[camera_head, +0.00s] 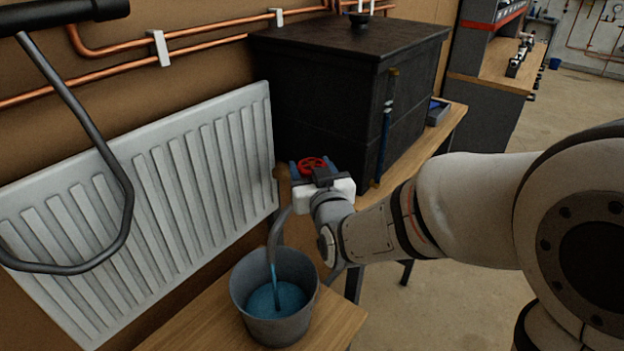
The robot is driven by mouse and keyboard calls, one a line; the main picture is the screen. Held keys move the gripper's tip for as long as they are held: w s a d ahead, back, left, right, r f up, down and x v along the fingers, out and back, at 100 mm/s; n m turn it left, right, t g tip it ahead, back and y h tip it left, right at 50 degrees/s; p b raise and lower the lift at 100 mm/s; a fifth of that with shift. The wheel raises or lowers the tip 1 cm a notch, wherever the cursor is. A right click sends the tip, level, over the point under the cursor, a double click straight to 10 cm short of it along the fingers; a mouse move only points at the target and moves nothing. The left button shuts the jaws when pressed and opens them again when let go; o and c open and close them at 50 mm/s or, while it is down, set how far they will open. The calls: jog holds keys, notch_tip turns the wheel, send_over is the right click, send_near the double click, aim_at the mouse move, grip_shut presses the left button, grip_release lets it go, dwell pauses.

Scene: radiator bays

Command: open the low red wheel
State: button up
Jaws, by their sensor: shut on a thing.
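The low red wheel (312,163) is a small round handwheel beside the right end of the radiator. My gripper (314,171) is at the wheel, with its blue fingers on either side of it, shut on it. The gripper's body hides the lower part of the wheel and most of the valve. A brass-coloured fitting (283,186) shows just left of the gripper. A grey curved spout (277,235) runs down from there, and a blue stream of water (275,277) falls from it into a grey bucket (248,300), which holds some blue water.
The bucket stands on a wooden bench (208,325). A white radiator (165,180) fills the left, with a dark bent bar (122,190) in front. A black cabinet (325,105) stands behind my gripper. Copper pipes (215,38) run above. Floor at right is clear.

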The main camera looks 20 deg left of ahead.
dwell(0.3)
jog(key=o, duration=1)
jog(key=b+v, duration=0.2)
jog(key=v, duration=0.5)
jog(key=shift+s+d, duration=0.25)
jog(key=shift+s, duration=0.05)
